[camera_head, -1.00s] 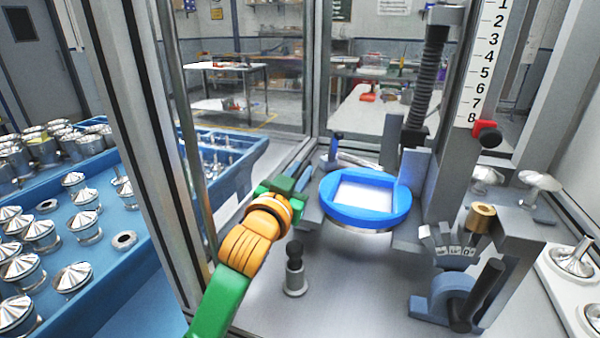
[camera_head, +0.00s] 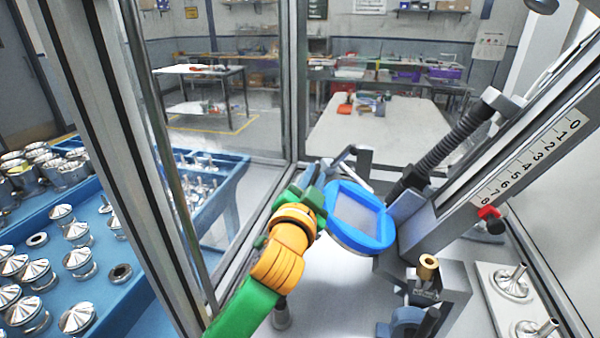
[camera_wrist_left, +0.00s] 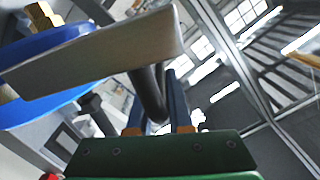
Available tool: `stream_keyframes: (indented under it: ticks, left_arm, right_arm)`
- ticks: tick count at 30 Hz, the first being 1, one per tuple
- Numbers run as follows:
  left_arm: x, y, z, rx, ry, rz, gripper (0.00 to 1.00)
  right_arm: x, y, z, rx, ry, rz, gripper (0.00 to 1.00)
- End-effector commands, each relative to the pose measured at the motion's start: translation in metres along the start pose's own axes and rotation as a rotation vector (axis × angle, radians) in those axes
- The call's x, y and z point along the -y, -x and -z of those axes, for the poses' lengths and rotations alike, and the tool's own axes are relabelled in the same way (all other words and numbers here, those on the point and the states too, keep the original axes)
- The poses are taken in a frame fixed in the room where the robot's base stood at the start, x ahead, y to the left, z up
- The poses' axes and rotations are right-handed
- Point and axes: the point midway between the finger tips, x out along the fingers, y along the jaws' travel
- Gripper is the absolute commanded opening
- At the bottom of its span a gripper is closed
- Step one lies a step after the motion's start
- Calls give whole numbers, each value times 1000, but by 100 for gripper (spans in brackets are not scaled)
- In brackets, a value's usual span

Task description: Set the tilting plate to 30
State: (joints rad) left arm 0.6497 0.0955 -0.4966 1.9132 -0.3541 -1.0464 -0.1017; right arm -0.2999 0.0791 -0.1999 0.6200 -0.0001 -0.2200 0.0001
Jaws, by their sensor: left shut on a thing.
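The tilting plate, a blue ring with a square recess (camera_head: 385,230), sits tilted, its right side lower in the head view. It is joined to a column with a black ribbed screw (camera_head: 450,145) that leans to the right. My left gripper (camera_head: 322,176) is at the plate's upper left edge. In the left wrist view its blue fingers (camera_wrist_left: 160,100) are shut on a black rod-like handle (camera_wrist_left: 147,90). The plate's blue rim (camera_wrist_left: 50,45) shows at left there. A small toothed scale block (camera_head: 425,293) stands below; its marks are too small to read. My right gripper is not in view.
A brass knob (camera_head: 428,265) and a blue crank (camera_head: 405,318) stand at front. A blue tray of metal parts (camera_head: 100,285) is left.

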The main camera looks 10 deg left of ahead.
Motion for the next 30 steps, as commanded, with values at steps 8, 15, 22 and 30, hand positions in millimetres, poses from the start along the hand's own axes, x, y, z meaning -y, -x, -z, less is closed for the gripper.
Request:
stream_keyframes:
  ticks: [8,15,22,30]
  left_arm:
    - [-1,0,19,1,-65,2,0]
    - [-2,0,21,-2,-71,3,0]
    - [-1,0,22,-5,-70,4,32]
    - [-2,0,21,0,-70,2,47]
  right_arm:
    - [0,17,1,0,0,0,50]
    - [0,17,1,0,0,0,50]
    - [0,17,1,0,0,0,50]
    - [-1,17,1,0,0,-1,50]
